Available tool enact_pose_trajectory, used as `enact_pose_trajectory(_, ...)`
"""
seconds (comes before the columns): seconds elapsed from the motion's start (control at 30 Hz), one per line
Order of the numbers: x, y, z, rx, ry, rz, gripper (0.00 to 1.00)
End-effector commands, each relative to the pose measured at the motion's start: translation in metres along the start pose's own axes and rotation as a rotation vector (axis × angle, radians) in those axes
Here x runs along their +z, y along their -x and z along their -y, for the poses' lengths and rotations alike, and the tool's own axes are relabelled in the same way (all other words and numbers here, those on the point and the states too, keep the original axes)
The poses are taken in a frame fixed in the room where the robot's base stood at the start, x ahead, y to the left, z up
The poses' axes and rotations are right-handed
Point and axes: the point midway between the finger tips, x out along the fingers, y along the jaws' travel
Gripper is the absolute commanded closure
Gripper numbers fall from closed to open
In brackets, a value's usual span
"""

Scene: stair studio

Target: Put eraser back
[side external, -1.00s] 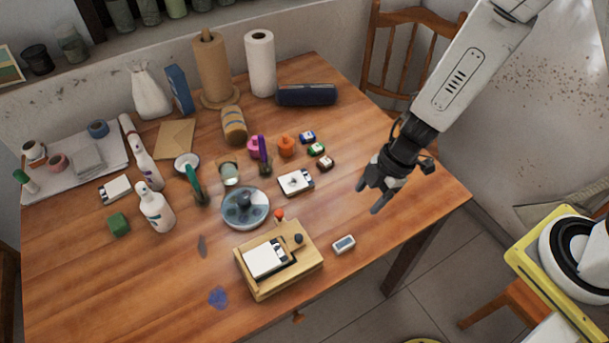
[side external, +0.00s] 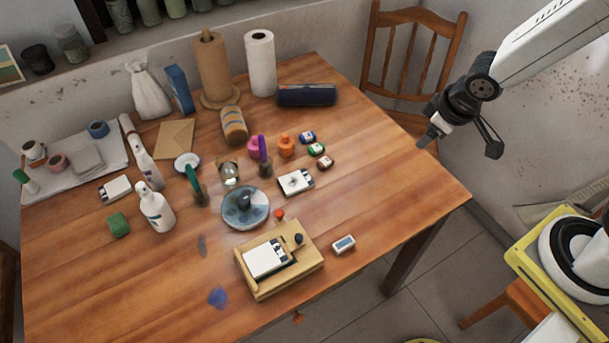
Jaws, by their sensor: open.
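A small white block with a dark face, which looks like the eraser (side external: 343,244), lies flat on the table right of a wooden box (side external: 258,287). It is apart from the box and nothing holds it. The box carries a white card-like piece (side external: 264,258) and a dark knob. My gripper (side external: 459,146) is open and empty, raised near the table's right edge, well away from the block. Its fingers are spread apart.
A round blue-grey dish (side external: 245,209), a white pad (side external: 296,182), small colored blocks (side external: 316,149) and bottles (side external: 155,208) crowd the middle and left of the table (side external: 385,215). The right side is clear. A wooden chair (side external: 412,55) stands behind.

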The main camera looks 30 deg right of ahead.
Motion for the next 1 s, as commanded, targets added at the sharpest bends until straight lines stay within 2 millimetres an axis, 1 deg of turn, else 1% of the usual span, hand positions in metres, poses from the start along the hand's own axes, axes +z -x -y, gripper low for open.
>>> enact_pose_trajectory(0.03, 0.005, 0.006, -0.003, -0.001, -0.055, 0.013, 0.31)
enact_pose_trajectory(0.2, 0.022, 0.02, -0.003, -0.029, -0.219, 0.061, 0.31)
enact_pose_trajectory(0.4, 0.031, 0.03, 0.002, -0.063, -0.327, 0.089, 0.31)
enact_pose_trajectory(1.0, 0.033, 0.032, 0.003, -0.071, -0.348, 0.095, 0.31)
